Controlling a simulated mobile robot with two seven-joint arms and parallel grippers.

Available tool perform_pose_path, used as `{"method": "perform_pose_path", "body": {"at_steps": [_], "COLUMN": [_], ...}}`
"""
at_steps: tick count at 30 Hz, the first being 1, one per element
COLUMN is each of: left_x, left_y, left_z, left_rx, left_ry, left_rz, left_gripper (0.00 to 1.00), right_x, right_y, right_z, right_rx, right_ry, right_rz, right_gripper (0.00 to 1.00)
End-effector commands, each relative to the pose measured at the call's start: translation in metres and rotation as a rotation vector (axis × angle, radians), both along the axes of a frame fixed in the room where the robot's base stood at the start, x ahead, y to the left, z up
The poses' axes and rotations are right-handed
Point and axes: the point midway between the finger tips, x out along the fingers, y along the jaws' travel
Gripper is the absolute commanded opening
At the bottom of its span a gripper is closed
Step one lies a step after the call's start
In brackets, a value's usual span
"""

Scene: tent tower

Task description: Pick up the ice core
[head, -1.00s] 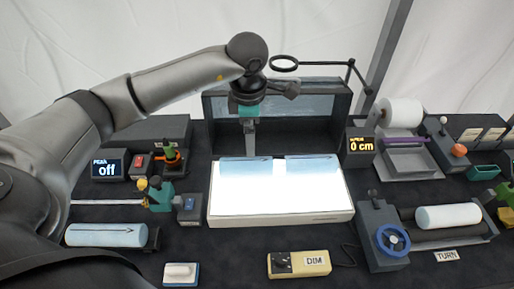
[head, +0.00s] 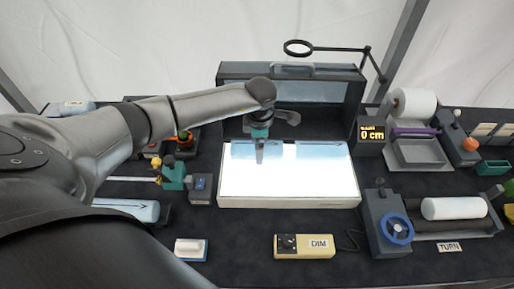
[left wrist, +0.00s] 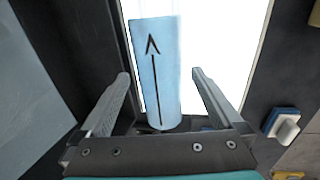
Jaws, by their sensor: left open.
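A pale blue ice core (left wrist: 158,80) with a black arrow along it lies between the spread fingers of my left gripper (left wrist: 160,85) in the left wrist view. In the head view, my left gripper (head: 259,155) hangs open above the back of the bright light panel (head: 290,202), over the left of two pale blue core pieces (head: 242,151). The second piece (head: 322,151) lies to its right. I cannot tell whether the fingers touch the core. My right gripper is not in view.
A dark open-fronted case (head: 345,90) stands behind the panel, with a ring on an arm (head: 298,47) above it. Another arrowed cylinder (head: 135,209) lies at left. A pale cylinder (head: 455,208) rests on rollers at right. A DIM control (head: 302,246) sits in front.

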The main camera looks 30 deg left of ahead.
Motion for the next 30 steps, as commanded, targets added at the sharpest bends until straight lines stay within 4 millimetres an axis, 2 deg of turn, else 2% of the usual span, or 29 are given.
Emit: {"method": "perform_pose_path", "body": {"at_steps": [4, 13, 30], "left_x": [0.0017, 0.0022, 0.0023], "left_y": [0.0007, 0.0009, 0.0012], "left_z": [-0.0135, -0.0158, -0.0155], "left_rx": [-0.001, 0.001, 0.000], "left_ry": [0.001, -0.001, 0.000], "left_rz": [0.000, -0.001, 0.000], "left_gripper": [1.00, 0.99, 0.35], "right_x": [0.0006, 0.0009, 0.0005], "right_y": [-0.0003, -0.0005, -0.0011], "right_z": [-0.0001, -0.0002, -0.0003], "right_rx": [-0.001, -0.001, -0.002], "right_ry": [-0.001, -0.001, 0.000], "right_rz": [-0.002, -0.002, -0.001], "right_gripper": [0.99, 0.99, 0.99]}}
